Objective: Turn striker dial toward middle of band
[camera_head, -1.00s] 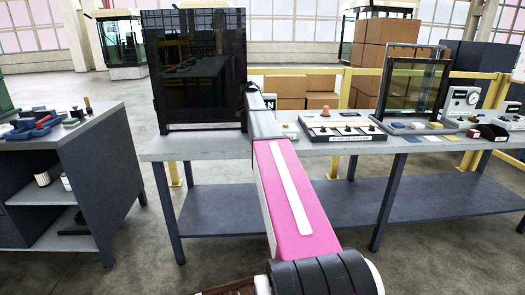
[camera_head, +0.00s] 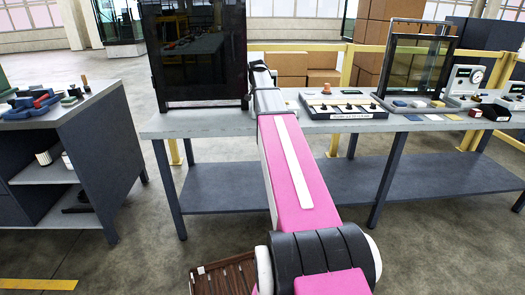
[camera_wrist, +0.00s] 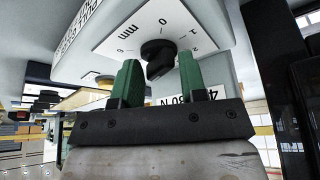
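The black striker dial knob (camera_wrist: 158,57) sits on a white scale plate (camera_wrist: 118,35) marked with numbers and "mm" in the wrist view. The plate is on a light grey housing. My gripper (camera_wrist: 159,72) is open, with its two green fingers apart, one on each side of the knob's near end. I cannot tell whether either finger touches it. A white label (camera_wrist: 190,101) ending in "80 N" is partly hidden behind the right finger. In the head view my arm covers the dial and the fingers.
A dark upright panel (camera_head: 196,50) stands on the grey bench (camera_head: 220,126), left of my arm. To the right are a board with several black knobs (camera_head: 343,106), a framed glass panel (camera_head: 416,65) and a gauge box (camera_head: 465,78). A side desk (camera_head: 85,115) stands at left.

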